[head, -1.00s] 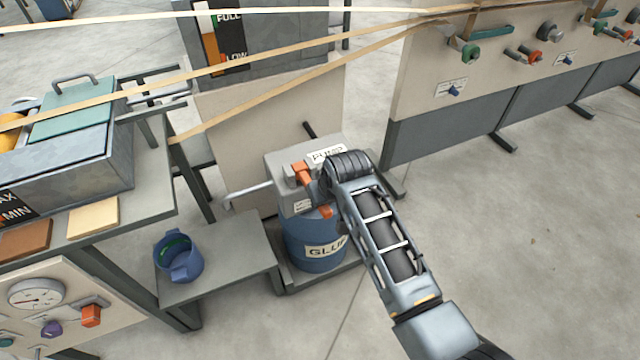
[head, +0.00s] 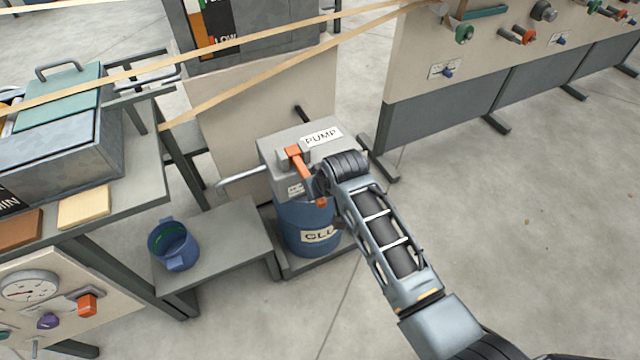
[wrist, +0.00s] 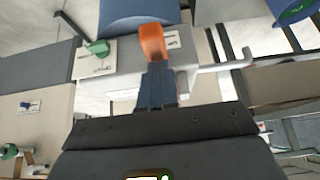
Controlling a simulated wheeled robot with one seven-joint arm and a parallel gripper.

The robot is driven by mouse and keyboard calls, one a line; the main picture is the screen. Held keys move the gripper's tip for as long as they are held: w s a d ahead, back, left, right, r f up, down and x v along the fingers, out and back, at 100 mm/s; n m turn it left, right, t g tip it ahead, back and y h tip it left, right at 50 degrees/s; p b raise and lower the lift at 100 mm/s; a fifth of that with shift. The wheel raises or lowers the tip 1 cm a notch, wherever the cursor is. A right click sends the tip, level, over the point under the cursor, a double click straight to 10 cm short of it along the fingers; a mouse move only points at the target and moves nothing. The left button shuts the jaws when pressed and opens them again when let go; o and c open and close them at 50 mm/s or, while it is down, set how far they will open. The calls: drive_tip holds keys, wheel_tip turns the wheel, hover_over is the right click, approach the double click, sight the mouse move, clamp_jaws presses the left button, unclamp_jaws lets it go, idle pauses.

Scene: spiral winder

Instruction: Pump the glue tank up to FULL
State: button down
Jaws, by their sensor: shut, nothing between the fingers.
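The grey pump box (head: 275,140) carries a PUMP label and sits on top of the blue glue drum (head: 308,238). An orange pump lever (head: 299,162) slopes down its front. My gripper (head: 313,188) is at the lever's lower end, partly hidden by my wrist. In the wrist view, my gripper (wrist: 156,72) has its fingers shut together and empty. The lever's orange end (wrist: 152,42) is right at the fingertips; I cannot tell whether they touch. The tank (head: 275,20) behind has a level gauge (head: 215,35) with LOW readable; its top is cut off.
A low grey shelf (head: 220,255) with a blue jug (head: 174,245) stands left of the drum. A grey pipe (head: 240,178) sticks out left from the pump. Tan strips (head: 250,95) cross above. Open floor (head: 500,230) lies right.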

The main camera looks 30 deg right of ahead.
wheel_tip(320, 180, up, 4)
drive_tip(key=p, duration=0.3)
drive_tip(key=shift+s+f+p, duration=0.15)
drive_tip(key=shift+f+p, duration=0.05)
drive_tip(key=shift+p, duration=0.1)
drive_tip(key=v, duration=1)
drive_tip(key=shift+s, duration=0.2)
idle(0.9)
